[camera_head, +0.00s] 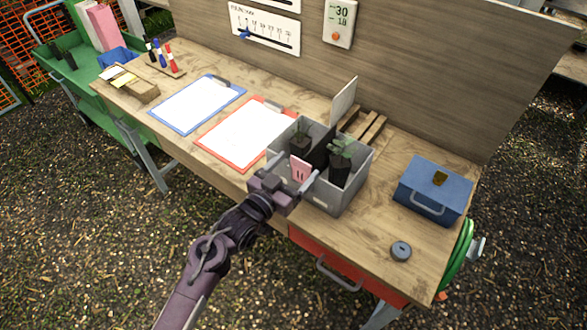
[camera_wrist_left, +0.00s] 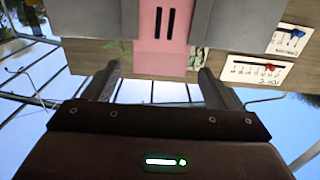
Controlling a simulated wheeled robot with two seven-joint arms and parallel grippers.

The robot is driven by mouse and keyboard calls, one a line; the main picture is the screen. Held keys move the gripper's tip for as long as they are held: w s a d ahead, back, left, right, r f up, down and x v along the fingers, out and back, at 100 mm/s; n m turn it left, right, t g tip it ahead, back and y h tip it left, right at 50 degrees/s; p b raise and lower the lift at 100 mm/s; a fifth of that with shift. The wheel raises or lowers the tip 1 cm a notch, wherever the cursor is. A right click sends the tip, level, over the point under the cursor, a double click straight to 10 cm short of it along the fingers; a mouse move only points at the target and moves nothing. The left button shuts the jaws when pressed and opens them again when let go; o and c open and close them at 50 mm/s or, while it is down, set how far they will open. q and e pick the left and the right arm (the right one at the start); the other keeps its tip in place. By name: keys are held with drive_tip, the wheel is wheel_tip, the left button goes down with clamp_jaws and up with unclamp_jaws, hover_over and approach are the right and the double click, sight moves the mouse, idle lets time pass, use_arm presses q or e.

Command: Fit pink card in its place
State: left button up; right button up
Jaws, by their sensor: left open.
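The pink card (camera_head: 300,169) with two dark bars stands upright at the front left wall of the grey two-compartment crate (camera_head: 335,200). In the left wrist view the pink card (camera_wrist_left: 163,45) shows between two grey parts of the crate (camera_wrist_left: 95,18); how firmly it is seated I cannot tell. Potted seedlings (camera_head: 340,160) stand in the crate behind it. My left gripper (camera_head: 287,182) is open just in front of the card. In the wrist view its fingers (camera_wrist_left: 158,88) are spread on either side of the card, apart from it. My right gripper is out of view.
A red clipboard (camera_head: 228,158) and a blue clipboard (camera_head: 180,121) lie to the left of the crate. A blue box (camera_head: 425,207) and a grey round object (camera_head: 401,251) are to its right. A wooden backboard (camera_head: 430,70) rises behind the bench.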

use_arm(q)
drive_tip(key=shift+s+a+f, duration=0.15)
drive_tip(key=shift+s+a, duration=0.05)
drive_tip(key=shift+s, duration=0.05)
drive_tip(key=b+v, duration=0.2)
drive_tip(key=v, duration=0.5)
drive_tip(key=s+a+f+n+g+y, duration=0.1)
drive_tip(key=s+a+f+g+y, duration=0.15)
drive_tip(key=f, duration=0.95)
drive_tip(key=s+a+f+n+g+y+b, duration=0.15)
drive_tip(key=s+a+f, duration=0.25)
drive_tip(key=f, duration=0.8)
drive_tip(key=s+a+f+n+g+y+p, duration=0.1)
drive_tip(key=s+a+f+g+y, duration=0.2)
drive_tip(key=f, duration=1)
drive_tip(key=s+a+f+g+y, duration=0.1)
drive_tip(key=s+a+f+g, duration=0.1)
drive_tip(key=s+f, duration=0.3)
drive_tip(key=s+a+f+n+g+y, duration=0.1)
drive_tip(key=s+a+f, duration=0.3)
drive_tip(key=s, duration=1)
drive_tip(key=s+a+f+g+y+b, duration=0.1)
drive_tip(key=s+a+f+g, duration=0.2)
drive_tip(key=s+f, duration=0.5)
drive_tip(key=shift+s+f+g+y, duration=0.25)
drive_tip(key=shift+s+g+y, duration=0.05)
drive_tip(key=shift+s, duration=0.35)
